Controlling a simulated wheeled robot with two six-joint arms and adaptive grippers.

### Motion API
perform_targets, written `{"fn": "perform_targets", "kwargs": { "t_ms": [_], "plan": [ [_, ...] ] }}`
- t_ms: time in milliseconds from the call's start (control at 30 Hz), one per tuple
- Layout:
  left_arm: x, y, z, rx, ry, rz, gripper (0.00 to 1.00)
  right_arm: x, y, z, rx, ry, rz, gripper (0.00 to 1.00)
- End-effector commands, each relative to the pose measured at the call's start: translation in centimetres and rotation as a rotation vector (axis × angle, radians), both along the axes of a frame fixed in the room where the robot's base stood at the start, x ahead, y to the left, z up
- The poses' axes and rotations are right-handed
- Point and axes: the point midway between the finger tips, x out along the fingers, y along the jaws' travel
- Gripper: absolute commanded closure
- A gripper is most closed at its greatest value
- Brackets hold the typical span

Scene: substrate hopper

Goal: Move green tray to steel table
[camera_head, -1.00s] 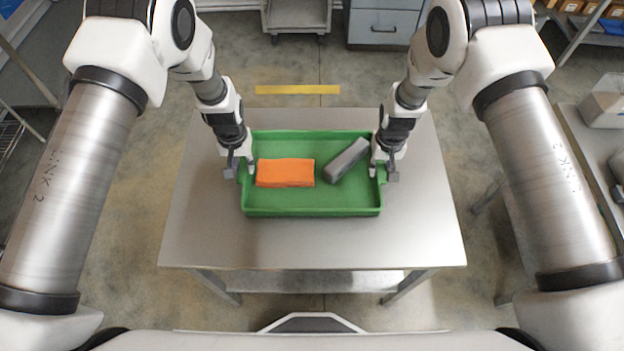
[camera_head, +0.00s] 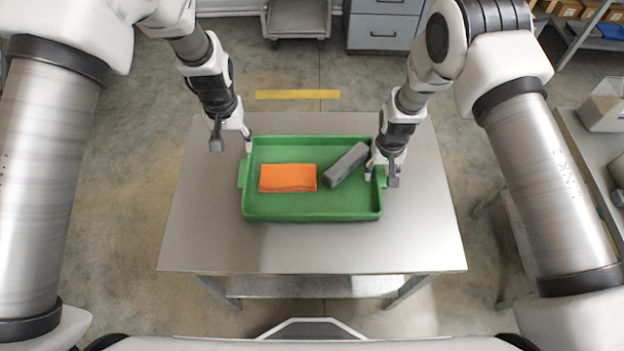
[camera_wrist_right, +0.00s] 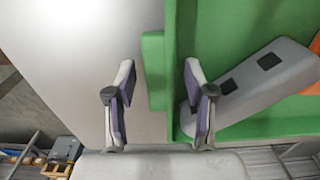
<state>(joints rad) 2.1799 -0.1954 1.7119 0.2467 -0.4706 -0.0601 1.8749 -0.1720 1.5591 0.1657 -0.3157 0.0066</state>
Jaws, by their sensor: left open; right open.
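The green tray (camera_head: 312,214) rests on the steel table (camera_head: 205,225), near its middle. It holds an orange block (camera_head: 288,178) and a grey block (camera_head: 346,164). My left gripper (camera_head: 232,145) is open, up and back from the tray's left handle and apart from it. My right gripper (camera_head: 381,176) is open at the tray's right side. In the right wrist view, the fingers (camera_wrist_right: 160,105) stand on either side of the tray's right wall and handle (camera_wrist_right: 153,70), with the grey block just beyond one finger.
The table's front and left parts are clear. A yellow floor strip (camera_head: 298,94), a cart (camera_head: 297,18) and grey drawers (camera_head: 384,25) are behind. Another table with a clear bin (camera_head: 603,105) stands at the right.

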Motion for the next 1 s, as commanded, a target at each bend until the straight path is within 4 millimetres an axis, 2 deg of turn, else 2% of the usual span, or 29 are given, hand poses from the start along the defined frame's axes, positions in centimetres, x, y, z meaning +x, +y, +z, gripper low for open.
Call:
{"fn": "perform_targets", "kwargs": {
  "t_ms": [167, 267, 500, 600, 733, 1000],
  "plan": [
    [-0.1, 0.0, 0.8, 0.0, 0.001, 0.0, 0.46, 0.1, 0.0, 1.0, 0.0, -0.003, 0.0, 0.47],
    [-0.1, 0.0, 0.7, 0.0, 0.001, 0.0, 0.46, 0.1, 0.0, 2.8, -0.001, -0.004, 0.001, 0.47],
    [0.0, 0.0, 0.7, 0.0, 0.001, 0.0, 0.46, 0.0, 0.0, 9.0, 0.0, -0.005, -0.001, 0.47],
    [0.0, 0.0, 0.7, 0.0, 0.001, 0.0, 0.46, 0.0, 0.0, 10.8, 0.0, -0.004, 0.0, 0.47],
    [0.0, 0.0, 0.7, 0.0, 0.001, 0.0, 0.46, -0.1, 0.0, 11.9, 0.0, -0.001, 0.0, 0.47],
    [0.0, 0.0, 0.7, 0.0, 0.001, 0.0, 0.46, -0.1, 0.0, 12.1, 0.0, -0.001, 0.0, 0.47]
  ]
}}
